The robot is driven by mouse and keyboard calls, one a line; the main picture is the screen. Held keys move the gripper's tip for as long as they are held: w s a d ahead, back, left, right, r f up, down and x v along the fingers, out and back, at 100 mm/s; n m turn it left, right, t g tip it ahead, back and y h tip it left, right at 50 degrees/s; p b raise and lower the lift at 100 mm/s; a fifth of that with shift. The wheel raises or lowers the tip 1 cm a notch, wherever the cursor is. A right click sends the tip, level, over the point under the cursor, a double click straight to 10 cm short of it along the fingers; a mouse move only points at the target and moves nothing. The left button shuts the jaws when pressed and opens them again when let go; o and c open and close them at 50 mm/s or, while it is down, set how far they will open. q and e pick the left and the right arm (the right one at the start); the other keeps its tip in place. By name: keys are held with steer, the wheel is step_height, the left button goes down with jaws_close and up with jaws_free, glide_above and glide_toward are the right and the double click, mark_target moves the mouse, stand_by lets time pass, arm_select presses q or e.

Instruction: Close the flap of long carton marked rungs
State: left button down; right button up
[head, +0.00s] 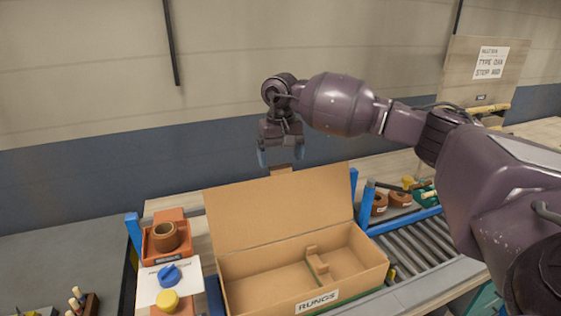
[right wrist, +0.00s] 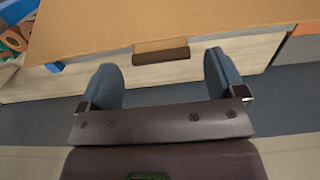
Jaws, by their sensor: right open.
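The long carton marked RUNGS (head: 320,301) stands on the bench with its flap (head: 280,208) raised at the back. A small brown tab (head: 281,171) sticks up at the middle of the flap's top edge. The carton holds a small wooden piece (head: 318,262) and is otherwise mostly bare inside. My right gripper (head: 281,158) is open and empty, just above and behind the flap's top edge. In the right wrist view, the flap (right wrist: 180,25) and its brown tab (right wrist: 161,52) lie beyond the open fingers, and no contact shows. My left gripper is not in view.
A roller conveyor (head: 425,250) with blue posts runs right of the carton. Left of it are an orange tray (head: 166,240) with a brown ring and a white panel (head: 168,280) with blue and yellow knobs. Brown rolls (head: 388,201) stand behind the conveyor. A board with a sign (head: 490,62) stands far right.

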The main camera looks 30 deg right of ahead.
steer(key=shift+f, duration=1.2)
steer(key=c, duration=1.2)
steer(key=shift+c, duration=0.4)
